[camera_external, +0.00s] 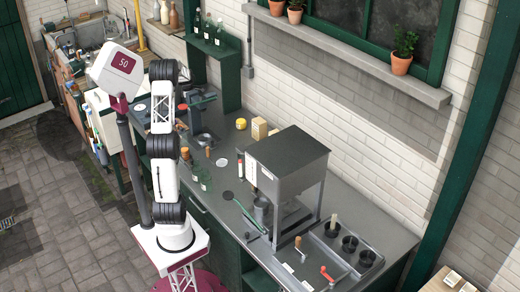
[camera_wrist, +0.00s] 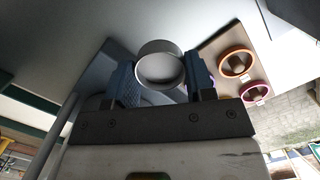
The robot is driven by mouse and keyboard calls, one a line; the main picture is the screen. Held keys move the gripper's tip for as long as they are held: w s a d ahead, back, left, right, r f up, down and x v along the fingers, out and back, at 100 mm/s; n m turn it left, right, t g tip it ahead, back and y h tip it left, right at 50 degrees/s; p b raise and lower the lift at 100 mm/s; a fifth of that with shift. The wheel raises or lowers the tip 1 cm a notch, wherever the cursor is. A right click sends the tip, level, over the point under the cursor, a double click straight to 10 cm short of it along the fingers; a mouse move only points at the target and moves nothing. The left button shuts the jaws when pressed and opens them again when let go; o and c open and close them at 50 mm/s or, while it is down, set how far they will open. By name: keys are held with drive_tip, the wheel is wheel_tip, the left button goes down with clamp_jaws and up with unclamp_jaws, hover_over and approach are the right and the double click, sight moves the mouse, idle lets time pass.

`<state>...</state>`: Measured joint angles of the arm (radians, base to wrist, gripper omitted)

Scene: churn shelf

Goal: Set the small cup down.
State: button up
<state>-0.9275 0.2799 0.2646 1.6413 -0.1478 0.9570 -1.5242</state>
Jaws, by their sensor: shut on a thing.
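In the wrist view my gripper (camera_wrist: 160,75) has its two blue-padded fingers on either side of the small cup (camera_wrist: 160,46). The cup is plain grey and round, with its circular rim and hollow toward the camera. The fingers are shut on it. The cup's far side and whatever lies beneath it are hidden, so I cannot tell whether it touches a surface. In the external view my arm stands upright at the left of the grey counter (camera_external: 215,205); I cannot make out the gripper or held cup there.
A beige board with an orange ring (camera_wrist: 236,63) and a purple ring (camera_wrist: 256,93) shows right of my fingers. In the external view a grey boxy machine (camera_external: 288,160) stands on the counter, with a tray of dark round wells (camera_external: 349,243) to its right.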

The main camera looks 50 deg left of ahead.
drive_tip(key=w+d+r+m, duration=0.2)
drive_tip(key=w+d+r, duration=0.3)
drive_tip(key=d, duration=0.6)
drive_tip(key=w+d+r+m, duration=0.1)
drive_tip(key=w+d+r, duration=0.2)
drive_tip(key=d+r, duration=0.6)
drive_tip(key=w+d+r+m, duration=0.2)
drive_tip(key=w+d+r, duration=0.25)
drive_tip(key=d, duration=0.85)
drive_tip(key=s+d+f+n, duration=0.2)
drive_tip(key=s+d+f, duration=0.2)
drive_tip(key=s+f, duration=0.3)
drive_tip(key=s+d+f+n, duration=0.2)
drive_tip(key=s+d+f, duration=0.1)
drive_tip(key=s+f, duration=0.4)
drive_tip(key=s+d+f+n, duration=0.2)
drive_tip(key=s+d+f, duration=0.2)
drive_tip(key=s+f, duration=0.3)
drive_tip(key=shift+s+d+f+n, duration=0.15)
drive_tip(key=shift+s+f+n, duration=0.05)
drive_tip(key=shift+f, duration=0.55)
drive_tip(key=shift+s+d+f+n, duration=0.15)
drive_tip(key=shift+f+n, duration=0.05)
drive_tip(key=shift+f, duration=0.5)
drive_tip(key=shift+w, duration=0.15)
